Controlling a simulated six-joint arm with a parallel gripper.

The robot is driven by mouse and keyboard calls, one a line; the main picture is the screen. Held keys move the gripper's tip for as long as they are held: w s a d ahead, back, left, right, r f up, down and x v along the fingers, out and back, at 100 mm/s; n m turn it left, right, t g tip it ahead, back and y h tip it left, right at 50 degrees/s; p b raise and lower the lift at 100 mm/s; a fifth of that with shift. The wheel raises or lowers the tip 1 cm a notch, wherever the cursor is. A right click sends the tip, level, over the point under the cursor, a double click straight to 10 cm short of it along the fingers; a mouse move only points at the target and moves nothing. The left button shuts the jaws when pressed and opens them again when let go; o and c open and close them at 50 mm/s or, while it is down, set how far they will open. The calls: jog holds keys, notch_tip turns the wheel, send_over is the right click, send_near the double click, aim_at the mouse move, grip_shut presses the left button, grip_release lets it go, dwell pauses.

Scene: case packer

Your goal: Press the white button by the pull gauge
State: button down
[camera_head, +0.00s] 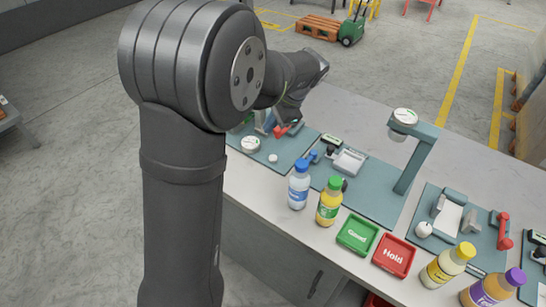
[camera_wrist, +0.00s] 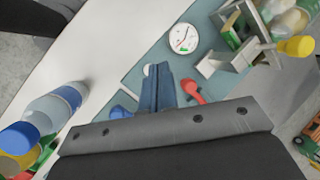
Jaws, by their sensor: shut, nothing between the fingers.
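The pull gauge with a round white dial (camera_head: 250,143) stands on the left teal mat in the head view. It also shows in the wrist view (camera_wrist: 183,38). Its red handle (camera_wrist: 191,86) is just right of my fingers there. The small white button (camera_head: 273,158) sits on the mat near the dial. In the wrist view, the white button (camera_wrist: 147,70) peeks out beside my fingertips, partly hidden by them. My gripper (camera_wrist: 157,66) is shut and empty, with its blue fingers together above the mat. I cannot tell the gap between fingertips and button.
Blue-capped (camera_head: 298,187) and green-capped (camera_head: 329,201) bottles stand at the bench's near edge. A green tray (camera_head: 357,235) and a red tray (camera_head: 393,256) are to their right. A tall teal stand with a dial (camera_head: 416,150) rises on the middle mat.

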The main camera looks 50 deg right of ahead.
aim_at(276, 159)
jog(key=m+t, duration=0.1)
jog(key=m, duration=0.5)
jog(key=d+f+m+t, duration=0.1)
jog(key=m, duration=0.6)
jog(key=s+m+t, duration=0.1)
jog(key=m+t, duration=0.1)
jog(key=m, duration=0.5)
jog(key=shift+s+d+f+h, duration=0.1)
jog(key=shift+d+f+h, duration=0.1)
jog(key=shift+f+h, duration=0.1)
jog(key=shift+f, duration=0.1)
jog(key=shift+f, duration=4.35)
jog(key=shift+f, duration=0.4)
